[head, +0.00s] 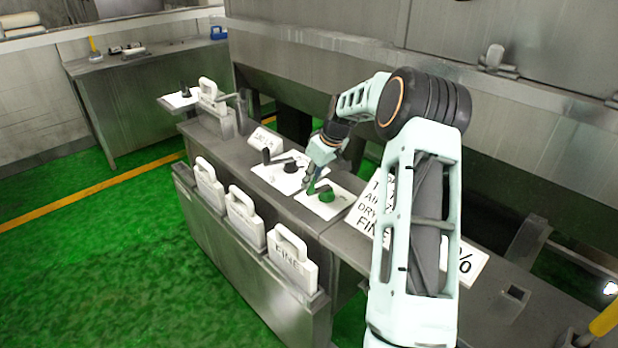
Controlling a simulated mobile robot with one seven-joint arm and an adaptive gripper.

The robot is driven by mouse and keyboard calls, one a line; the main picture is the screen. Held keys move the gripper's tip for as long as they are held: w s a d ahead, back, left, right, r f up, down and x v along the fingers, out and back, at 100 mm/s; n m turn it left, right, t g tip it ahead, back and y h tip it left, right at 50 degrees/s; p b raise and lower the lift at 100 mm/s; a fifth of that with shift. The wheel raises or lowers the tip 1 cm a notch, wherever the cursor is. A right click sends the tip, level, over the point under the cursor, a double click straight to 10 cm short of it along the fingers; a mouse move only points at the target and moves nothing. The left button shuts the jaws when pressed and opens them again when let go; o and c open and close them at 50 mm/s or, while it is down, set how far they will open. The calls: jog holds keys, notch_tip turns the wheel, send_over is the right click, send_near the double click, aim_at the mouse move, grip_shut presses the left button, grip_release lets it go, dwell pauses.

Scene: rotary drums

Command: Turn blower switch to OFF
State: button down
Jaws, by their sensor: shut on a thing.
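A green rotary switch (327,196) sits on a white plate (338,209) on top of the steel console. Its lever points up and left from the hub. My gripper (311,184) is at the end of this lever and is shut on it, though the fingers are small and partly blend with the lever. A black rotary switch (291,168) with an upright handle (266,156) sits on another white plate just to the left. No label legible here says which switch is the blower switch.
White sign blocks with handles (289,262) stand along the console's front ledge. A sign reading air dry fine (366,212) lies right of the green switch, partly behind my arm. Another black switch (185,91) is at the far left end. Steel machinery rises behind.

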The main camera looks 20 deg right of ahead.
jog(key=n, duration=0.1)
jog(key=s+n+y, duration=0.1)
jog(key=shift+s+d+n+g, duration=0.25)
jog(key=shift+d+n+g, duration=0.05)
jog(key=shift+n, duration=0.1)
jog(key=shift+s+d+n+g+y+p, duration=0.25)
jog(key=shift+s+d+n+g+p, duration=0.3)
jog(key=shift+n, duration=0.9)
jog(key=shift+s+d+n+g+y+p, duration=0.3)
jog(key=shift+s+d+n+g+p, duration=0.2)
jog(key=shift+n, duration=1)
jog(key=shift+s+d+n+g+y+p, duration=0.25)
jog(key=shift+s+d+n+g+p, duration=0.3)
jog(key=shift+n, duration=0.9)
jog(key=c, duration=1.7)
grip_release()
jog(key=shift+c, duration=0.2)
jog(key=shift+r, duration=0.1)
jog(key=v, duration=1.1)
jog(key=shift+r, duration=0.4)
